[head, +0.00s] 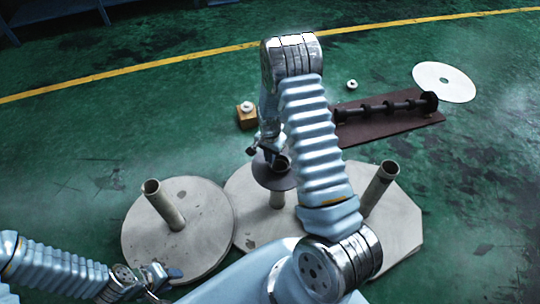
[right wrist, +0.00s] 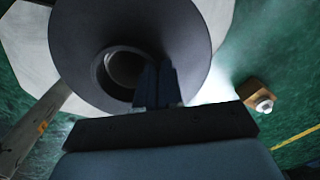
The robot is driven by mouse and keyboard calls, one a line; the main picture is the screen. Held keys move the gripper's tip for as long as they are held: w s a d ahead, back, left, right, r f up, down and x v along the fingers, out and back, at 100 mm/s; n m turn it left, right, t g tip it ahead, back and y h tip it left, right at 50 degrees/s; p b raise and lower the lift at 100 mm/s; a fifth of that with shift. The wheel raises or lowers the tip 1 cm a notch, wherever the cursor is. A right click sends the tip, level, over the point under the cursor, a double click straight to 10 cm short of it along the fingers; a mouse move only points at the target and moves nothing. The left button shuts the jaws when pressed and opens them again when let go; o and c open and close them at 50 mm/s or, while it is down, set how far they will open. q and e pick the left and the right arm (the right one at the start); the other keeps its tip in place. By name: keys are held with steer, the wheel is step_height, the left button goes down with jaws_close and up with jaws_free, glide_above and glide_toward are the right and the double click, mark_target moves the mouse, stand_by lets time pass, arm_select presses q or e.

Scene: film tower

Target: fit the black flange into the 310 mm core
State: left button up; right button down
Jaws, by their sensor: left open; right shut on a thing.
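My right gripper (head: 270,153) is shut on the flange's collar. In the right wrist view its fingers (right wrist: 156,72) pinch the collar wall of the flange (right wrist: 75,60) beside the round hole. Other grey cores stand at left (head: 165,205) and right (head: 380,186). No length mark is readable. My left gripper (head: 160,276) is open and empty at lower left.
The left core rises from a round pale disc (head: 200,245); the others rise from larger pale plates (head: 400,230). Behind are a small wooden block (head: 246,119), a dark board (head: 365,130) with a black shaft (head: 385,106), and a white disc (head: 444,82). Green floor is clear at left.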

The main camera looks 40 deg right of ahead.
steer(key=shift+f+b, duration=0.3)
steer(key=shift+f, duration=0.05)
steer(key=c, duration=1.2)
jaws_free()
step_height(320, 180, up, 14)
steer(key=p, duration=0.1)
steer(key=shift+f, duration=0.15)
